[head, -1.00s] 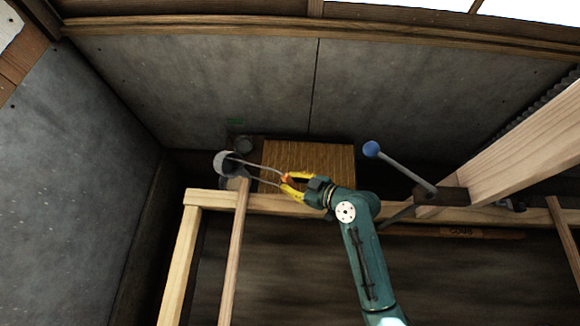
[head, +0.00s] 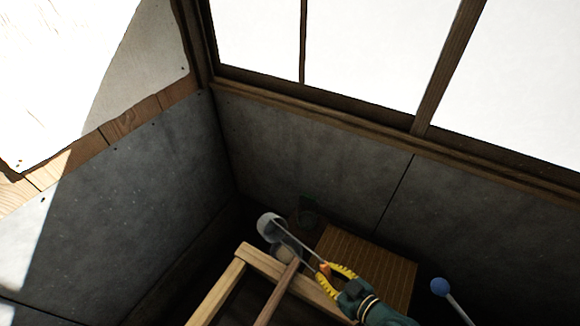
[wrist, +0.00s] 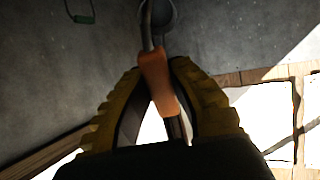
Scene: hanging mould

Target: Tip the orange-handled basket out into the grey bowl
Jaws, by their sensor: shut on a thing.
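My gripper (head: 336,271) has yellow fingers shut on the orange handle (wrist: 157,80) of a long-handled basket. The basket (head: 269,225) is a grey cup at the far end of thin rods, up and left of my gripper in the head view. Its end also shows at the top edge of the wrist view (wrist: 161,12). A pale round thing (head: 284,253), perhaps the grey bowl, is just below the basket in the head view, partly hidden by the rods. I cannot see inside either one.
A wooden frame (head: 262,258) runs below the basket. A ribbed brown box (head: 372,262) stands behind my gripper. A green-handled thing (head: 308,213) is near the wall, right of the basket. A blue-knobbed lever (head: 440,287) stands at right. Grey walls close the corner.

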